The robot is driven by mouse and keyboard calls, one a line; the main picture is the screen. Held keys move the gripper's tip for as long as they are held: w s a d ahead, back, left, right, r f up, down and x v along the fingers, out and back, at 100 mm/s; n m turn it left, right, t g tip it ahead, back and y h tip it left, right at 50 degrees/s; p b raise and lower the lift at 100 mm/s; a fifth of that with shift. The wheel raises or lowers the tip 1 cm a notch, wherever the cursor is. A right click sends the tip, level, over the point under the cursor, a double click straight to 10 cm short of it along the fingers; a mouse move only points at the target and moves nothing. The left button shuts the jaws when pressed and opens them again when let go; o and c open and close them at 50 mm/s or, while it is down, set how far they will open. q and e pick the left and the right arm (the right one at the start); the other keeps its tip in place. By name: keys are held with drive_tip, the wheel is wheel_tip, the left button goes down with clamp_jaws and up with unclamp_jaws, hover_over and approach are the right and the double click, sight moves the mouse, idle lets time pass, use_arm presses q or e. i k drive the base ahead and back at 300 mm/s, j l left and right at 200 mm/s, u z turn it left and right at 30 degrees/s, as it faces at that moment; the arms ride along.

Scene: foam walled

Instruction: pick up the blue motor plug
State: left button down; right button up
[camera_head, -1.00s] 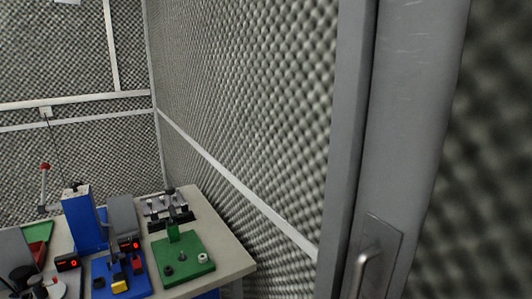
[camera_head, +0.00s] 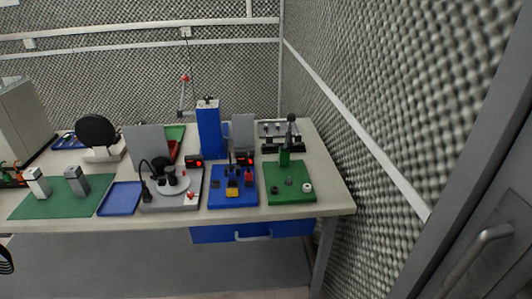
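I cannot pick out the blue motor plug for certain; the small parts are too tiny at this distance. A blue board (camera_head: 218,200) on the workbench carries several small parts, among them a yellow block (camera_head: 232,191) and a red part (camera_head: 248,176). Small dark parts stand behind the yellow block. A tall blue block (camera_head: 209,133) stands behind this board. Neither of my grippers can be made out in the head view.
The workbench (camera_head: 335,197) spans the left and middle. A green board (camera_head: 290,195), a grey fixture (camera_head: 160,204) and a blue tray (camera_head: 120,198) lie beside the blue board. A blue drawer (camera_head: 275,231) hangs below. Foam walls stand behind and right; a door handle (camera_head: 478,250) is at lower right.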

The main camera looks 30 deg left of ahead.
sight(231, 174)
drive_tip(key=l+u, duration=0.1)
drive_tip(key=u, duration=0.25)
drive_tip(key=l+u, duration=0.1)
drive_tip(key=u, duration=0.25)
drive_tip(key=l+u, duration=0.1)
drive_tip(key=u, duration=0.25)
